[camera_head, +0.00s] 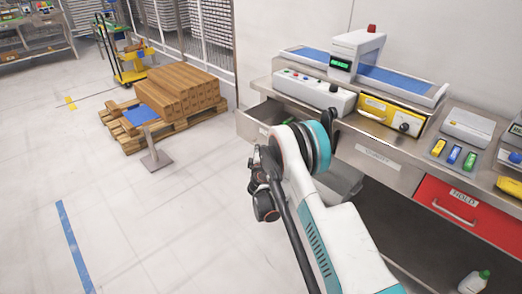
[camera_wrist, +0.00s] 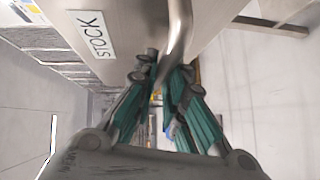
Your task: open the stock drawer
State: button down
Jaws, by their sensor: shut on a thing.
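The stock drawer (camera_head: 248,128) is at the left end of the metal bench in the head view. It stands partly pulled out, with its dark inside showing from above. In the wrist view its pale front (camera_wrist: 125,62) carries a white STOCK label (camera_wrist: 91,35). A curved metal handle (camera_wrist: 178,45) stands out from that front. My gripper (camera_wrist: 162,82) is shut on the handle, with the teal and grey fingers on either side of it. In the head view my arm hides the handle and my fingertips.
A SCRAP-like labelled drawer (camera_head: 378,158) and a red HOLD drawer (camera_head: 452,202) are further right in the bench. A conveyor scale (camera_head: 355,50) stands on top. The floor between is clear.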

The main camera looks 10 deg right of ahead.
jog(key=c, duration=1.7)
grip_release()
jog(key=shift+o, duration=0.2)
jog(key=s+a, duration=0.1)
jog(key=s, duration=0.6)
jog(key=shift+s+r, duration=0.2)
jog(key=shift+r, duration=0.25)
